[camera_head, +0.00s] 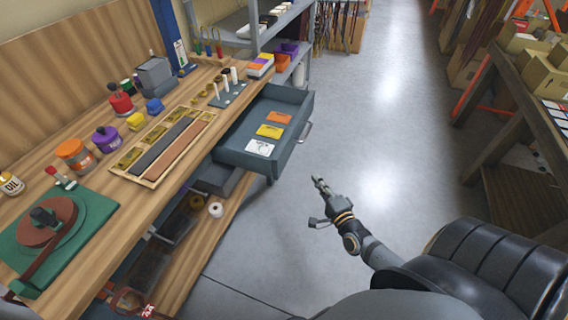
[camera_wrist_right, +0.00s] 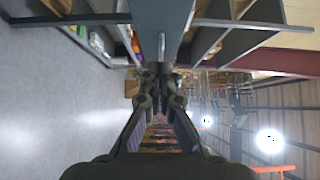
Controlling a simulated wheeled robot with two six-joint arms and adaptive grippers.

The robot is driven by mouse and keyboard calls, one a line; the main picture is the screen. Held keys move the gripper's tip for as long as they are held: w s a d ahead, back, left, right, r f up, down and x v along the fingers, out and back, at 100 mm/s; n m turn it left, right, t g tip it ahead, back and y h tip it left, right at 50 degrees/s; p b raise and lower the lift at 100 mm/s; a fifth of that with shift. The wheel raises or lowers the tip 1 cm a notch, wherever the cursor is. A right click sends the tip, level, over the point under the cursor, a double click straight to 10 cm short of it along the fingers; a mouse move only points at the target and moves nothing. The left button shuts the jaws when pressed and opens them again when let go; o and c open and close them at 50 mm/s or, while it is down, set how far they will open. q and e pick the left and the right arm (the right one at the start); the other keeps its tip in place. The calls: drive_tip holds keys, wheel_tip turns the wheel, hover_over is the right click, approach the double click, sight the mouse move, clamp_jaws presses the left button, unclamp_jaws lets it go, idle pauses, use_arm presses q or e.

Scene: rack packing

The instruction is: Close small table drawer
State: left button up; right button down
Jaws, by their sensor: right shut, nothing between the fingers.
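The small table drawer (camera_head: 247,156) is grey and pulled open at the right end of the wooden workbench. It holds an orange, a yellow and a white card-like item. Its metal handle (camera_head: 305,132) is on the front panel, facing right. My right gripper (camera_head: 318,183) is shut and empty, over the floor to the lower right of the drawer, apart from it. In the right wrist view the gripper (camera_wrist_right: 160,75) points towards a blue-grey panel (camera_wrist_right: 160,25) with a thin metal bar, probably the drawer front. My left gripper is not in view.
A metal shelf rack stands behind the drawer. Boxes on a table (camera_head: 530,120) are at right. The floor between is clear.

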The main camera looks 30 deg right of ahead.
drive_tip(key=w, duration=0.3)
drive_tip(key=b, duration=0.1)
approach(289, 150)
drive_tip(key=w+d, duration=0.3)
drive_tip(key=shift+w+a+r, duration=0.2)
drive_tip(key=shift+w+a, duration=0.9)
drive_tip(key=shift+a, duration=0.05)
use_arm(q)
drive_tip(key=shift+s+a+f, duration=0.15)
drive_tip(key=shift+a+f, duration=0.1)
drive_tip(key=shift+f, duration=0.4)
use_arm(e)
drive_tip(key=shift+w+a, duration=0.15)
drive_tip(key=shift+w, duration=0.05)
